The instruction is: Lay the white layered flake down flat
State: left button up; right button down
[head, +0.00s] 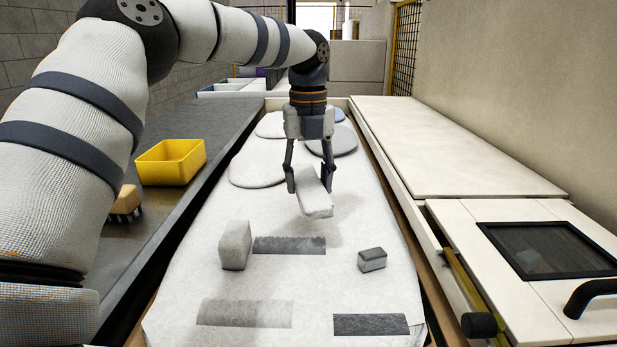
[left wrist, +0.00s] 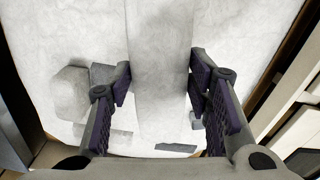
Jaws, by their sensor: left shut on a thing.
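A white block-like flake (head: 317,205) is held between the fingers of my left gripper (head: 311,180). It is tilted, its near end lower, and appears just above the white sheet (head: 345,285); contact with the sheet is hard to tell. In the left wrist view the flake (left wrist: 160,75) runs lengthwise between both pads of the gripper (left wrist: 160,80). Its layers are too faint to make out. My right gripper is not in view.
An upright whitish block (head: 235,246) and a small grey block (head: 372,260) stand on the sheet near dark grey patches (head: 290,245). Round flat pads (head: 257,169) lie at the back. A yellow bin (head: 171,163) and a brush (head: 126,200) are on the left counter.

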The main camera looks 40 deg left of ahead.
pick_arm(q)
jog(key=shift+a, duration=0.1)
jog(key=shift+w+f, duration=0.1)
jog(key=shift+f, duration=3.05)
jog(key=shift+f, duration=0.2)
jog(key=shift+f, duration=0.4)
jog(key=o, duration=1.3)
jog(key=shift+c, duration=0.2)
notch_tip(320, 180, up, 12)
jog(key=shift+r, duration=0.1)
